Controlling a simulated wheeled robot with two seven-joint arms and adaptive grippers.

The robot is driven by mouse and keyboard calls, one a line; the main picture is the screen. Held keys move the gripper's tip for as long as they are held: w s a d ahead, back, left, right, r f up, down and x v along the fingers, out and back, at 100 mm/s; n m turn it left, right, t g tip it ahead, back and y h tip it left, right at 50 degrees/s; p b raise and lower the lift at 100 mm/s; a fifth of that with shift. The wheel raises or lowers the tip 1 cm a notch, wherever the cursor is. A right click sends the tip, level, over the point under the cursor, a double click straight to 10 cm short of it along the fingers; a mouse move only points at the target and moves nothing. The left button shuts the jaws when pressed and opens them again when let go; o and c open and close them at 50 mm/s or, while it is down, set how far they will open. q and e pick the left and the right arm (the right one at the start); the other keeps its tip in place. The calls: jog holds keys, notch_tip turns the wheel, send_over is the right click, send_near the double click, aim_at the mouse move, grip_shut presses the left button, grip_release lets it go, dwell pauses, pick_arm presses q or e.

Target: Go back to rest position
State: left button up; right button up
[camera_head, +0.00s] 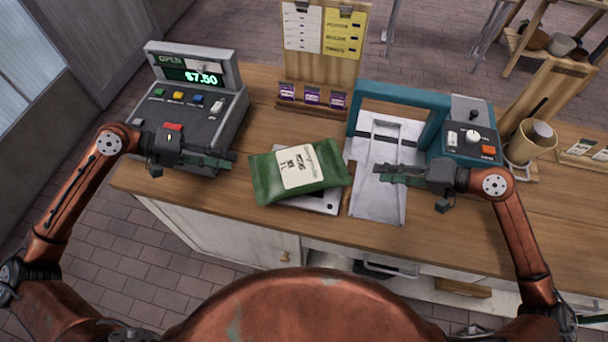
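My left gripper (215,160) is at the front of the grey cash register (190,100), over the counter's left part. Its fingers point right and look close together, but the gap between them is too small to judge. My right gripper (400,174) is over the metal tray of the teal machine (463,140), fingers pointing left. I cannot tell how far apart its fingers are. A green bag (330,168) with a white label lies between the grippers on a flat light-grey plate (323,203). Neither gripper touches the bag.
The wooden counter (265,90) runs across the view. A menu board (322,50) with small purple packets stands at the back. A beige cup (531,140) and a wooden stand (560,85) are at the right. A stool with bowls (540,40) stands beyond. The counter's front edge is near me.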

jog(key=shift+v, duration=1)
